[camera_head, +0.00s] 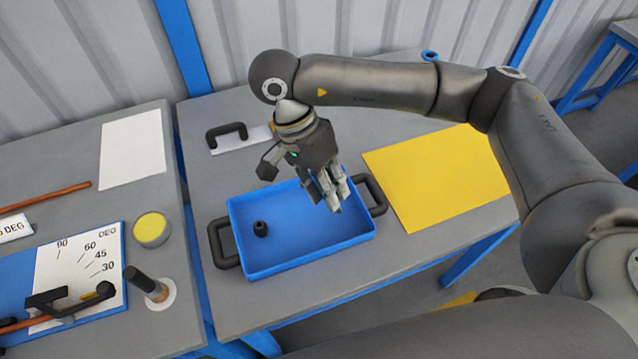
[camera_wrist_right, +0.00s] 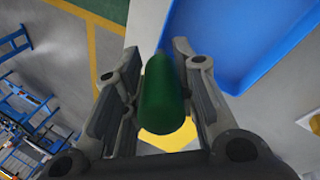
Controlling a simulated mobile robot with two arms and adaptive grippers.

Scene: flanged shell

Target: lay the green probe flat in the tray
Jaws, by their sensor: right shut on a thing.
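The green probe shows in the right wrist view (camera_wrist_right: 163,95) as a green cylinder between the two fingers of my right gripper (camera_wrist_right: 160,75). The right gripper (camera_head: 332,196) is shut on it. In the head view the gripper is over the right part of the blue tray (camera_head: 305,266), and the fingers hide the probe there. The tray has black handles at its left and right ends, and its blue wall also shows in the right wrist view (camera_wrist_right: 235,60). I cannot tell the probe's height above the tray floor. My left gripper is not in view.
A small black knob-like piece (camera_head: 261,229) stands in the tray's left part. A yellow sheet (camera_head: 438,178) lies right of the tray. On the left table are an angle-marked board (camera_head: 75,265), a yellow-topped round container (camera_head: 152,229) and an upright dark-handled piece (camera_head: 146,283).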

